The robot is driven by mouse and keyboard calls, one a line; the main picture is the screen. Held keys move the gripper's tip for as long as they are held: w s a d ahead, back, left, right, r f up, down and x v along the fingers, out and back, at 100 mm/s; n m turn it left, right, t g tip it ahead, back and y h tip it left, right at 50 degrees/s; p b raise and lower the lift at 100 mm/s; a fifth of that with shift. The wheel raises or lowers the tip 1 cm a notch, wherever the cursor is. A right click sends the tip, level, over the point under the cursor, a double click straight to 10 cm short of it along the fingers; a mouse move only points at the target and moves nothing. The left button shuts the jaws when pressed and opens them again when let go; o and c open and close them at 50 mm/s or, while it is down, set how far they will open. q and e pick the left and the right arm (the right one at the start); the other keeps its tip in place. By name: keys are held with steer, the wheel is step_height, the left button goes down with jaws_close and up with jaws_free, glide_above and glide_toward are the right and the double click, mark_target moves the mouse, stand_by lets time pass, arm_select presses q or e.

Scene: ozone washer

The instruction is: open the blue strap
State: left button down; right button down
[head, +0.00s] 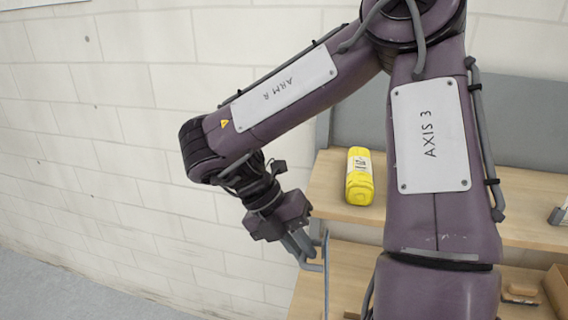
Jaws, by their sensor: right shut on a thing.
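My right gripper (303,248) hangs at the end of my right arm, left of the wooden shelves. Its fingers are shut on a thin grey-blue strap (326,280), which looks like the blue strap. The strap runs down along the left side of the shelves and out of the bottom of the head view. My left gripper is not in view.
A small brown block (521,291) and a cardboard box (558,290) are at lower right. A pale brick wall (90,160) is behind; the left side is clear.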

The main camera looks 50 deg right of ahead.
steer(key=shift+s+a+f, duration=0.15)
steer(key=shift+f, duration=0.3)
steer(key=shift+s, duration=0.15)
steer(key=c, duration=1.7)
jaws_free()
steer(key=shift+d, duration=0.2)
steer(key=shift+o, duration=1.2)
steer(key=shift+d, duration=0.3)
steer(key=shift+a+r, duration=0.25)
steer(key=shift+w, duration=0.2)
